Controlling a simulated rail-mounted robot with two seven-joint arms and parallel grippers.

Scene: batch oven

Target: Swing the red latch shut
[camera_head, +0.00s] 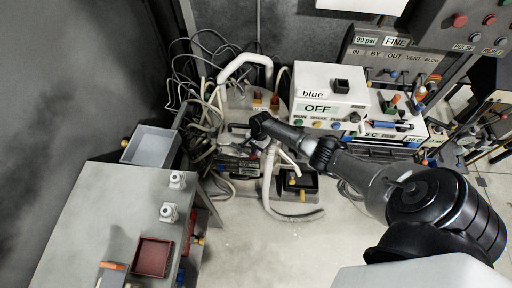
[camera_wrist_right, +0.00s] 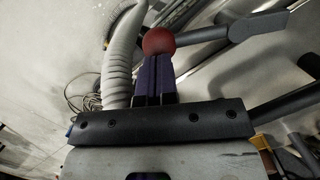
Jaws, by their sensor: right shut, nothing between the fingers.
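The red latch shows in the right wrist view as a round red knob (camera_wrist_right: 158,40) on a grey lever arm that runs off to the right. My right gripper (camera_wrist_right: 155,65) is shut and empty, with its dark fingers pointing at the knob. The fingertips are right at the knob's lower edge, and I cannot tell whether they touch it. In the head view my right arm reaches from the right into the cluttered middle, and the latch cannot be made out there. My left gripper is not in view.
A ribbed pale hose (camera_wrist_right: 122,60) stands left of the fingers in the wrist view. In the head view, a white box marked OFF (camera_head: 330,88) lies behind my arm, tangled cables hang to its left, and a grey table (camera_head: 115,205) holds a dark red tray (camera_head: 152,257) at lower left.

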